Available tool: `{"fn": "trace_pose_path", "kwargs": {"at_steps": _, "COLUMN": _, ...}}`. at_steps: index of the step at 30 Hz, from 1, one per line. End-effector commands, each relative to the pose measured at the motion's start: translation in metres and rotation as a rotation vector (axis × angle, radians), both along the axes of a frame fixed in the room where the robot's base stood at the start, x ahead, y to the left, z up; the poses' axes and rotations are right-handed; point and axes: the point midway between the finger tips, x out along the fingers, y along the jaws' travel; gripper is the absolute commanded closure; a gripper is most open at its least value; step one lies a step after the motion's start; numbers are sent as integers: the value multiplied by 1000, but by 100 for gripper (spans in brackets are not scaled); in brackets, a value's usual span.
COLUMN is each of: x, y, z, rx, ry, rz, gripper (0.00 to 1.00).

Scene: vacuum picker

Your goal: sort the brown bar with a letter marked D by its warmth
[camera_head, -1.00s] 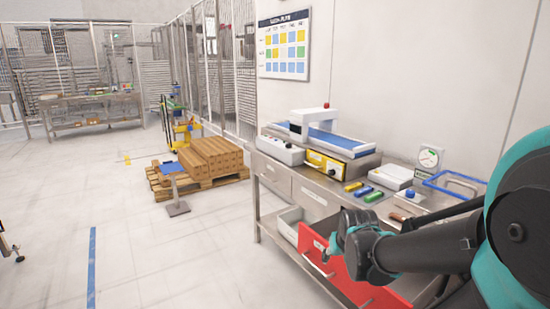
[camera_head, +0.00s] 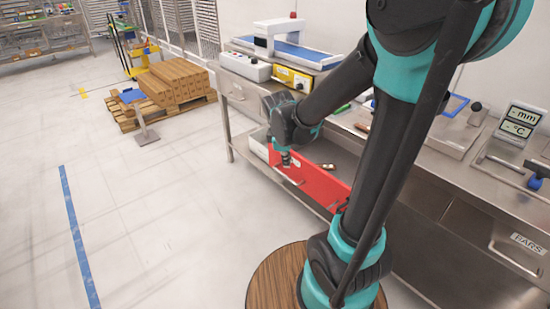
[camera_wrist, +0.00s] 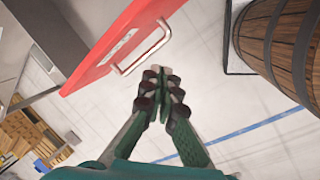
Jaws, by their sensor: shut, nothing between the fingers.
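My gripper (camera_head: 286,161) is shut and empty, pointing down by the red drawer front (camera_head: 318,184) in the head view. In the wrist view its fingertips (camera_wrist: 162,76) are together, just below the metal handle (camera_wrist: 143,48) of the red front (camera_wrist: 112,38); I see a gap between them. The red drawer stands open under the bench. A small dark item (camera_head: 328,166) shows behind its front. A brown bar (camera_head: 362,127) lies on the bench, partly hidden near my arm. No letter is readable on either.
A display (camera_head: 521,123) marked mm and °C stands on the steel bench right of my arm. A conveyor (camera_head: 292,50) and yellow-fronted box (camera_head: 292,78) are at the bench's far end. A pallet of brown boxes (camera_head: 170,80) stands on the floor.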

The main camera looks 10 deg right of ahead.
Motion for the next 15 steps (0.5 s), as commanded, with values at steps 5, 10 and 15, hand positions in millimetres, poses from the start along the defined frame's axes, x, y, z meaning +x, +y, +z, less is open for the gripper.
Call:
{"fn": "trace_pose_path", "kwargs": {"at_steps": 5, "x": 51, "y": 45, "z": 4, "rx": -191, "ry": 117, "rz": 463, "gripper": 100}}
{"fn": "trace_pose_path", "kwargs": {"at_steps": 10, "x": 77, "y": 75, "z": 4, "rx": -308, "ry": 201, "rz": 747, "gripper": 100}}
{"fn": "trace_pose_path", "kwargs": {"at_steps": 15, "x": 85, "y": 85, "z": 2, "rx": -350, "ry": 235, "rz": 849, "gripper": 100}}
